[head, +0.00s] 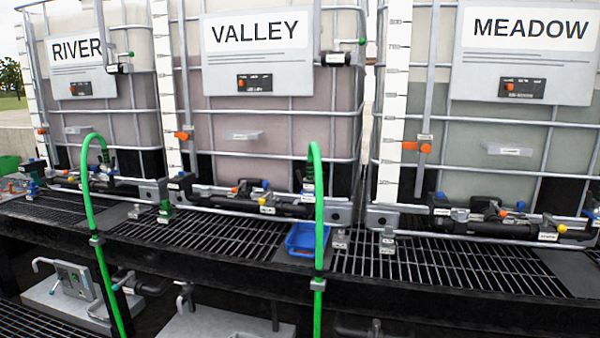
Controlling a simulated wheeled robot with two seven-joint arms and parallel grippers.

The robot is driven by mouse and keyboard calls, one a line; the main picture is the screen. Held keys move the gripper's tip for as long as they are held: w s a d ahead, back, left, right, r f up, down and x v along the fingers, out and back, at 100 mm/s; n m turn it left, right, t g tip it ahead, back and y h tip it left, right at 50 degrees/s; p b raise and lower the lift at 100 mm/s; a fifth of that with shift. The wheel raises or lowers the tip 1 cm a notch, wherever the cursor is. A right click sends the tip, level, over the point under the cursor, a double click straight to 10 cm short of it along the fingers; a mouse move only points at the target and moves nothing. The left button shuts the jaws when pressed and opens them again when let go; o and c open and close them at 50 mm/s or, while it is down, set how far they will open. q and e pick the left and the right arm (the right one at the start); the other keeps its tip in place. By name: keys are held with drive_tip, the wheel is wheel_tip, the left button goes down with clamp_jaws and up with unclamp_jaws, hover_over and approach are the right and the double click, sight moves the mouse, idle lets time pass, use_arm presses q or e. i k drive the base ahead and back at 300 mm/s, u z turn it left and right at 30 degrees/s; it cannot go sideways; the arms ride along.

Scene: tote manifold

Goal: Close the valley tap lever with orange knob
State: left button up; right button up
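The VALLEY tote (270,130) stands in the middle of the head view, with a sign (256,50) reading VALLEY. At its foot is a dark horizontal pipe assembly with small levers. A small orange knob (235,189) shows at the left part of this assembly, with a blue knob (265,184) to its right and a yellow knob (262,201) just below. The lever under the orange knob is too small to tell its angle. Neither of my grippers is in view, so nothing touches the knob.
The RIVER tote (80,110) stands left and the MEADOW tote (520,130) right, with similar pipework. A green hose (319,200) arches up in front of VALLEY's right side. A blue tray (302,238) sits on the black grating (215,236). The grating before the VALLEY pipework is mostly clear.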

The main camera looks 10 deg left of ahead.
sight(234, 189)
drive_tip(key=u, duration=0.45)
drive_tip(key=i, duration=2.2)
drive_tip(key=z, duration=0.3)
